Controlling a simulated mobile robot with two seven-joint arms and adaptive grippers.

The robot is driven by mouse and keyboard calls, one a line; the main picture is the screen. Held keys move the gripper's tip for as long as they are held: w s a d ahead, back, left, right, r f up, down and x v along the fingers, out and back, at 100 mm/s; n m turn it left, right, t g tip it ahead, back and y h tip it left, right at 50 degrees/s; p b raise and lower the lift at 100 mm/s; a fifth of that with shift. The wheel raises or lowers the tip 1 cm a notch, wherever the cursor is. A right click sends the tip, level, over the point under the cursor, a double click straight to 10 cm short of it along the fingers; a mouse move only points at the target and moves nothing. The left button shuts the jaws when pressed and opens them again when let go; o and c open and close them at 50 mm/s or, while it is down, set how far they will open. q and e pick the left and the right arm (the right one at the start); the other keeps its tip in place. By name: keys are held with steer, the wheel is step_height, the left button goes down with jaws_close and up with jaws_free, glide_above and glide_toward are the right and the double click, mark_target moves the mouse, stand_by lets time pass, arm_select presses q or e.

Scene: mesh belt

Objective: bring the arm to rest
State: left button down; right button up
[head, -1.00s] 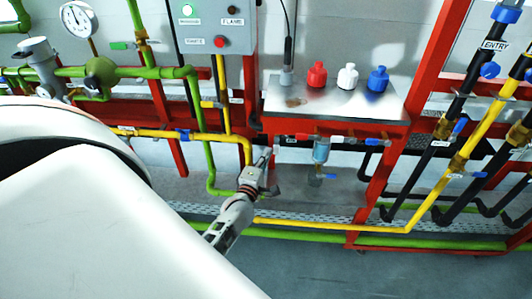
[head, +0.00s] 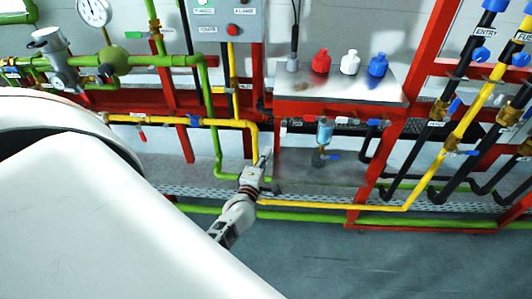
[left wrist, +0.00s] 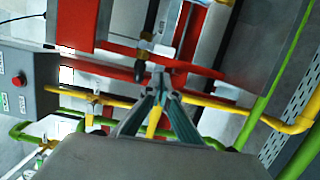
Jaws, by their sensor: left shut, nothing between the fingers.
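My left gripper (head: 264,160) reaches up from the lower middle of the head view, in front of the lower pipework. Its fingers are together and hold nothing. It shows close to the yellow pipe (head: 180,121) and the green pipe's lower bend; I cannot tell whether it touches either. In the left wrist view the gripper (left wrist: 158,72) has its fingertips meeting in front of red framework and a yellow pipe (left wrist: 225,105). My right gripper is in neither view.
A metal shelf (head: 350,90) carries red (head: 321,62), white (head: 350,63) and blue (head: 378,65) bottles. A grey control box (head: 222,22) hangs at the top. Red framework and valved pipes fill the right side. Open floor (head: 400,260) lies in front.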

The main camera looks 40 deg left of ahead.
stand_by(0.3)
arm_select(q)
steer(key=s+d+f+m+g+h, duration=0.3)
steer(key=s+d+f+m+h, duration=0.1)
steer(key=s+d+m, duration=0.7)
steer(key=s+d+f+m+g+h, duration=0.3)
steer(key=s+d+m, duration=0.8)
steer(key=m, duration=0.4)
step_height(320, 180, down, 2)
steer(key=shift+s+d+f+m+h, duration=0.15)
steer(key=shift+s+f+m+h, duration=0.2)
steer(key=shift+h, duration=0.55)
